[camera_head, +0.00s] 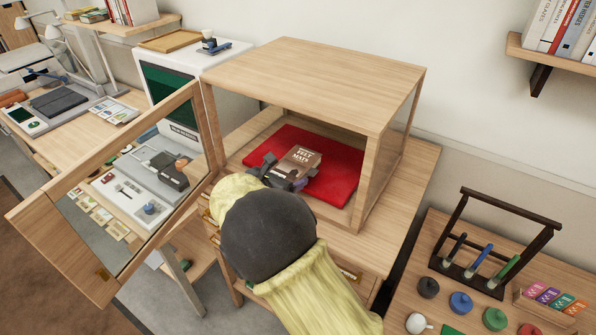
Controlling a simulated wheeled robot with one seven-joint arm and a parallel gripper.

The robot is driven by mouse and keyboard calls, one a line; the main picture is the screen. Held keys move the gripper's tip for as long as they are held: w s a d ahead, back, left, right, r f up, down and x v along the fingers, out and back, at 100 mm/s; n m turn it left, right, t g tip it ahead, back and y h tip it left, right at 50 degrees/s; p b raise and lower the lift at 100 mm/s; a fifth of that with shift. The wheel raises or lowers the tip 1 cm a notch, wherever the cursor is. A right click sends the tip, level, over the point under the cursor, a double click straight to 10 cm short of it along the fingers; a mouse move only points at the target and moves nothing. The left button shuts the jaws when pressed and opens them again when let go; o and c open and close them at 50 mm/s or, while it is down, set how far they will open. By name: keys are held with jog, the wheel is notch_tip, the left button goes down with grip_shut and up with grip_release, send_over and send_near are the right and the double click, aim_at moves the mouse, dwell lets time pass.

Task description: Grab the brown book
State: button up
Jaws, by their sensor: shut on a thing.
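The brown book (301,158) has pale lettering on its cover, part of which reads "MATS". It is over the red mat (336,184) inside the open wooden cabinet (312,76). My gripper (283,172) reaches in through the front opening and is shut on the near left part of the book. The gripper and arm hide the book's near edge. I cannot tell whether the book rests on the mat or is held just above it.
The cabinet's glass door (116,190) stands swung open to the left. The cabinet's side wall (384,160) is close on the right. A table at the lower right holds a dark rack (495,240) and several coloured round items. A white machine (185,95) stands behind the door.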

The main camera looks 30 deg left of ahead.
jog(key=s+b, duration=0.2)
jog(key=s, duration=0.7)
jog(key=shift+a, duration=0.35)
jog(key=shift+r, duration=0.1)
